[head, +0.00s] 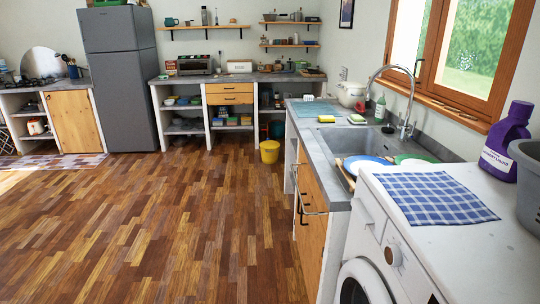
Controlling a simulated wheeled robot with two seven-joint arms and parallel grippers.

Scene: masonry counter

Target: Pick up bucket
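A small yellow bucket (269,152) stands upright on the wooden floor, near the back, by the far end of the sink counter and in front of the shelved counter. Its inside is mostly hidden at this distance. A larger grey tub (527,190) is cut off by the right edge and sits on the white washing machine. Neither of my grippers is in view.
The wooden floor (165,220) is open from the front to the bucket. The sink counter (318,165) and white washing machine (455,240) line the right side. A grey fridge (123,80) stands back left.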

